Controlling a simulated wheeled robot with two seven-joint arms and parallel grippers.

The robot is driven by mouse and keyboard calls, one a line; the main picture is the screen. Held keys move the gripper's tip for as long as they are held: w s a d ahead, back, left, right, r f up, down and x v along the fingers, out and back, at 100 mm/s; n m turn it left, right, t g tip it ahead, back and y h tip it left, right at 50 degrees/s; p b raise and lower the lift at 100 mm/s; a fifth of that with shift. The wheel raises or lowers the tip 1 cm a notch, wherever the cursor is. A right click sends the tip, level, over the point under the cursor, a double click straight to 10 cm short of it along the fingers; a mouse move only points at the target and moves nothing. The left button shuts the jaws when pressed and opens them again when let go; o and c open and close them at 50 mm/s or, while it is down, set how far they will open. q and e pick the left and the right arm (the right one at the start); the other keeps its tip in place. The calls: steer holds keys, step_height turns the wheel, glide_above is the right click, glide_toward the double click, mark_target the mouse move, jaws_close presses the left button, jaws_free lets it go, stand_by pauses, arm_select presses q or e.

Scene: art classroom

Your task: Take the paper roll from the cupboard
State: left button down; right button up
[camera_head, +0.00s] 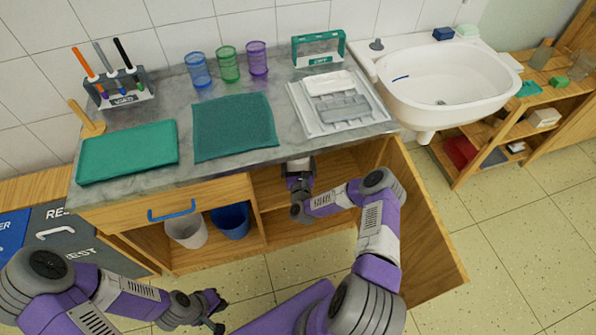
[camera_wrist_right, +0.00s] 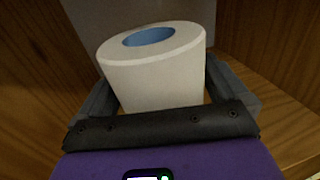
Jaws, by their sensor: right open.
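The paper roll (camera_wrist_right: 155,75) is white with a blue core. In the right wrist view it stands slightly tilted between the two fingers of my right gripper (camera_wrist_right: 157,88). The fingers are open on either side of it; contact is not clear. In the head view my right gripper (camera_head: 299,172) reaches into the open cupboard (camera_head: 330,226) under the counter, where the countertop edge hides part of it. My left gripper (camera_head: 213,309) is low in front of the cupboard, empty, and its fingers look apart.
The cupboard door (camera_head: 428,225) stands open at the right. A white bin (camera_head: 187,232) and a blue bin (camera_head: 231,221) stand in the left compartment under a drawer (camera_head: 170,208). Wooden walls surround the roll closely. A sink (camera_head: 450,85) lies to the right.

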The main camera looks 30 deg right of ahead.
steer(key=c, duration=0.9)
